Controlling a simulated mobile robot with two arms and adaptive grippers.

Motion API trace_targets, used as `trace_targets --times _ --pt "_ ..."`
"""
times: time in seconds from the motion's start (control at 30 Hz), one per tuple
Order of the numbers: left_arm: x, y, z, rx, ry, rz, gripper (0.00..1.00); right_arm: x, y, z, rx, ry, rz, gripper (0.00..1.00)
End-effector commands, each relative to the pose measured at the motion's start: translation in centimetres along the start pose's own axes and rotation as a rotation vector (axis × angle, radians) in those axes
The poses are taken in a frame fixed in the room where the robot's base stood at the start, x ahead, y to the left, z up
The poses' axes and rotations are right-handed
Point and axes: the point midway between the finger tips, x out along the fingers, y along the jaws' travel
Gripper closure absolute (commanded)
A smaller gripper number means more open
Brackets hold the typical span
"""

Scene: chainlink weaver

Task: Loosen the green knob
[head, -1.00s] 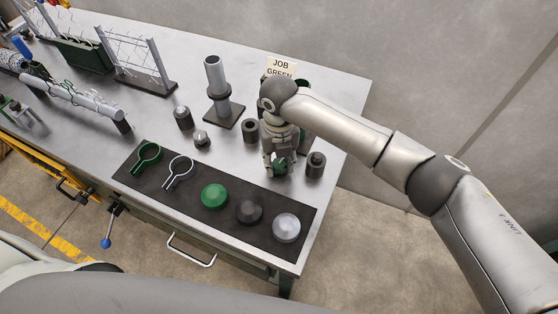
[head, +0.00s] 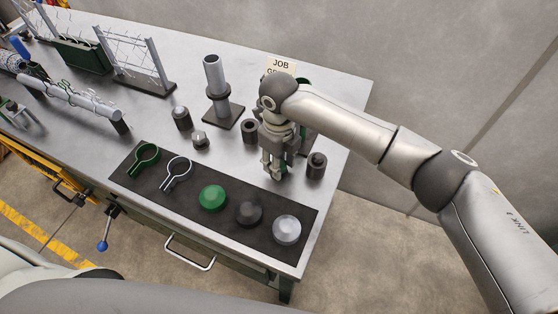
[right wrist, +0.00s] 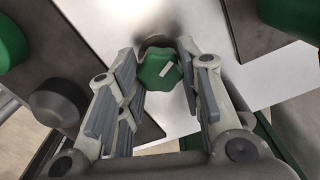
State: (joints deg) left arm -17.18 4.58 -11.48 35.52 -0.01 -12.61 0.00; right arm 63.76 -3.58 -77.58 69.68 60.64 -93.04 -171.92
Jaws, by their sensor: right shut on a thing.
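The green knob (right wrist: 158,70) shows in the right wrist view as a lobed cap with a pale mark on top, over a dark round base. My right gripper (right wrist: 160,88) points down with its grey finger pads on either side of the knob, shut on it. In the head view my right gripper (head: 274,172) is over the right part of the table, just behind the dark mat, and largely hides the knob. My left gripper is not in view.
A dark mat (head: 228,219) along the table's front holds a green ring (head: 146,158), a pale ring (head: 177,174), and green (head: 212,198), black (head: 249,213) and grey (head: 286,229) caps. Dark cylinders (head: 316,166) (head: 250,131) stand close to the gripper. A post (head: 215,85) stands farther left.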

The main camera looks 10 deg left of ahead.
Motion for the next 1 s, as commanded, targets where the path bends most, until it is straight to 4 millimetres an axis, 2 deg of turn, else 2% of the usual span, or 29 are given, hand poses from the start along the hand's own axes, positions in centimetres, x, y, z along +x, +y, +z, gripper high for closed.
trace_targets --times 0.43,0.47,0.63,1.0 --pt "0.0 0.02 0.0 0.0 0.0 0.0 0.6 -0.19 -0.09 0.11 -0.009 -0.004 -0.002 0.9" --pt "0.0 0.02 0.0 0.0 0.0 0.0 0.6 -0.19 -0.09 0.11 -0.009 -0.004 -0.002 0.65" --pt "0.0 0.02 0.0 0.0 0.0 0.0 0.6 -0.13 -0.06 0.07 -0.009 -0.003 -0.002 0.44" --pt "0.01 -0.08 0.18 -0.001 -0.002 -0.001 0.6 -0.41 -0.04 0.05 -0.009 -0.001 -0.001 0.44"
